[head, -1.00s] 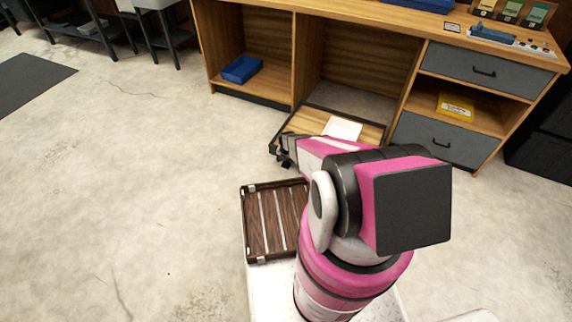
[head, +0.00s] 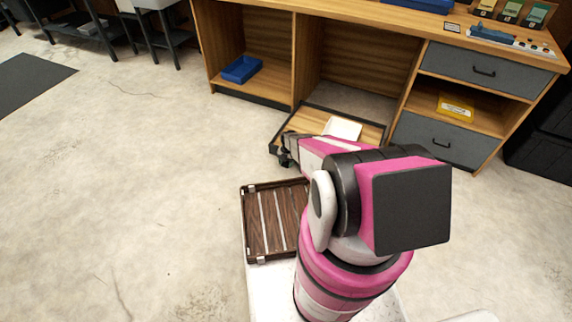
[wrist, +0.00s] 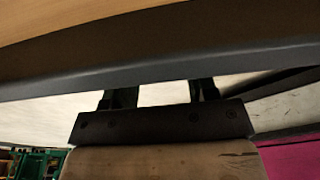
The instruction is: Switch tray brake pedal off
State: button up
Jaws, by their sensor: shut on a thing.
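The wooden tray (head: 373,133) with a dark rim sits low at the opening under the bench. Its rim (wrist: 160,65) crosses the wrist view as a broad dark bar. My gripper (head: 283,158) is at the tray's near left corner, partly hidden behind my arm. In the wrist view, the two dark fingers of my gripper (wrist: 161,94) stand apart, and their ends run out of sight behind the rim. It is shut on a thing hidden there. I cannot make out the brake pedal or its position in either view.
The bench (head: 356,22) stands behind the tray, with grey drawers (head: 440,135) at right and a blue bin (head: 241,69) on its left shelf. A white item (head: 342,128) lies on the tray. A brown slatted crate (head: 270,222) sits beside my arm.

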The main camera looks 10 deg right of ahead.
jog(key=shift+r+g+y, duration=0.3)
jog(key=shift+g+y, duration=0.1)
jog(key=shift+g, duration=0.3)
jog(key=o, duration=1.3)
jog(key=v, duration=1)
jog(key=shift+r, duration=0.4)
jog(key=shift+w+d, duration=0.1)
